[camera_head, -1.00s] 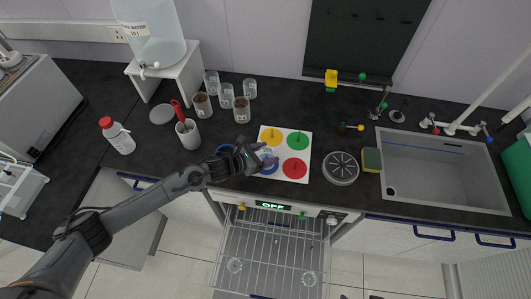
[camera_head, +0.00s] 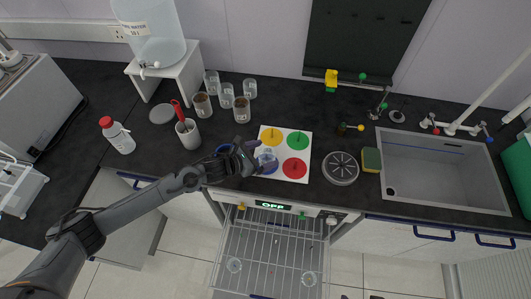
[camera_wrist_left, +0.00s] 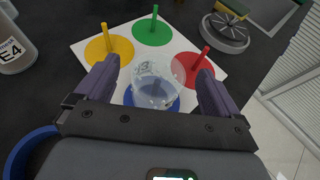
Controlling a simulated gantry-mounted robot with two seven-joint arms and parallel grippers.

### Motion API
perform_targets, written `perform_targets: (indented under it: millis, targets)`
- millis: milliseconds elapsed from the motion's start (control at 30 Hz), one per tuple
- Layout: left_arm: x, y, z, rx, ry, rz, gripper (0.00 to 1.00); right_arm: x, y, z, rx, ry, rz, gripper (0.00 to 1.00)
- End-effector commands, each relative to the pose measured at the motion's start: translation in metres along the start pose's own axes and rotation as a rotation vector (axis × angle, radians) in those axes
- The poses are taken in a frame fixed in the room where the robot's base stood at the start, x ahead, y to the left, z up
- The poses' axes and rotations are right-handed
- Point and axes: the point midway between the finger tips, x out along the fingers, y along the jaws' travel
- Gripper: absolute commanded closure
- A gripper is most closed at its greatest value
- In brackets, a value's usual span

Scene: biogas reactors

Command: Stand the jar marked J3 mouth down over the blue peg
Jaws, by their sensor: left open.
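A clear jar (camera_head: 267,156) stands on the blue disc of the white board (camera_head: 304,153). In the left wrist view the jar (camera_wrist_left: 156,88) looks upside down over the blue peg, which shows faintly through its wall. My left gripper (camera_wrist_left: 158,70) is open, with one finger on each side of the jar and gaps between. In the head view the left gripper (camera_head: 256,155) is at the jar's left side. My right gripper is not in view.
The board also has yellow (camera_head: 270,136), green (camera_head: 297,141) and red (camera_head: 295,168) discs with pegs. Clear jars (camera_head: 226,96) and brown-filled jars (camera_head: 242,110) stand behind left. A white cup (camera_head: 188,134) holds a red-handled tool. A round grille (camera_head: 341,168) is at right.

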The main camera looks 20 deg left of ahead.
Motion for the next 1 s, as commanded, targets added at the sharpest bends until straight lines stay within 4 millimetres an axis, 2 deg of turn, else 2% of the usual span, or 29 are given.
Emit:
perform_targets:
  millis: [300, 500, 700, 1000]
  targets:
    - [-0.055, 0.000, -0.001, 0.003, 0.003, 0.000, 0.04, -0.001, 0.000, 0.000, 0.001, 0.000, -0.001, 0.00]
    - [-0.081, 0.000, -0.001, 0.001, 0.002, 0.000, 0.04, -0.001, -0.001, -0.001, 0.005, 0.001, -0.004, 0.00]
    - [-0.093, 0.000, 0.000, 0.001, 0.001, 0.000, 0.04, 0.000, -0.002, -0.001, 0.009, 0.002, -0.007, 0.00]
    - [-0.095, -0.001, -0.001, -0.001, 0.002, -0.001, 0.04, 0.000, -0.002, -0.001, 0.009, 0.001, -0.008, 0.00]
